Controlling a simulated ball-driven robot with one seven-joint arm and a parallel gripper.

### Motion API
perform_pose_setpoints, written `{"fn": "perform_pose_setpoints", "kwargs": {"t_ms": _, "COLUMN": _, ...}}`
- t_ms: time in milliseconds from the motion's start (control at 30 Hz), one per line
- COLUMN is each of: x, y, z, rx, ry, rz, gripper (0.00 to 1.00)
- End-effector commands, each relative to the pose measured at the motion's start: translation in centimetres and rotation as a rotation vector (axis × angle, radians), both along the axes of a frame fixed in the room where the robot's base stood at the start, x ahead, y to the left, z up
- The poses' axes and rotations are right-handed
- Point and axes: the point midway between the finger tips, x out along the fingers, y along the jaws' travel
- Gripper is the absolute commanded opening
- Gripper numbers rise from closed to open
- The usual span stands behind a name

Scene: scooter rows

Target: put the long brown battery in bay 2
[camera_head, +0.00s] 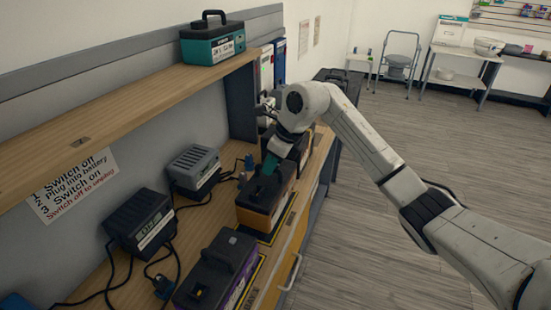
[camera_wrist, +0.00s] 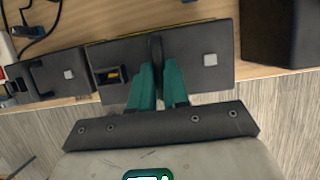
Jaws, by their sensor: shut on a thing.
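A long battery with a dark top and brown-orange sides (camera_head: 258,216) is at the bench, beside a yellow-edged dark marking. My gripper (camera_head: 270,165) is above it, with teal fingers pointing down. In the wrist view the fingers (camera_wrist: 158,82) are closed on the dark handle across the top of the battery (camera_wrist: 205,62). I cannot tell whether its underside touches the bench. No bay number is readable, so I cannot tell which bay is bay 2.
A purple-sided battery (camera_head: 218,265) stands nearer on the bench. Two chargers, a grey one (camera_head: 195,168) and a black one (camera_head: 140,218), with cables, line the wall side. A shelf (camera_head: 110,105) overhangs the bench and holds a teal case (camera_head: 212,46).

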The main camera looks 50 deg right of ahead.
Motion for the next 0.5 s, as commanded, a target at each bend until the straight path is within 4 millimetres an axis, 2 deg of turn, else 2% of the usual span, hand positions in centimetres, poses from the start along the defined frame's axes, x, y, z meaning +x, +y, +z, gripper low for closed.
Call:
{"fn": "perform_pose_setpoints", "kwargs": {"t_ms": 100, "x": 0.8, "y": -0.4, "z": -0.7, "rx": 0.001, "ry": -0.005, "rz": 0.001, "gripper": 0.00}}
{"fn": "perform_pose_setpoints", "kwargs": {"t_ms": 367, "x": 1.4, "y": -0.8, "z": -1.5, "rx": 0.001, "ry": -0.006, "rz": 0.001, "gripper": 0.00}}
{"fn": "perform_pose_setpoints", "kwargs": {"t_ms": 500, "x": 1.6, "y": -0.9, "z": -2.8, "rx": 0.003, "ry": -0.003, "rz": 0.001, "gripper": 0.00}}
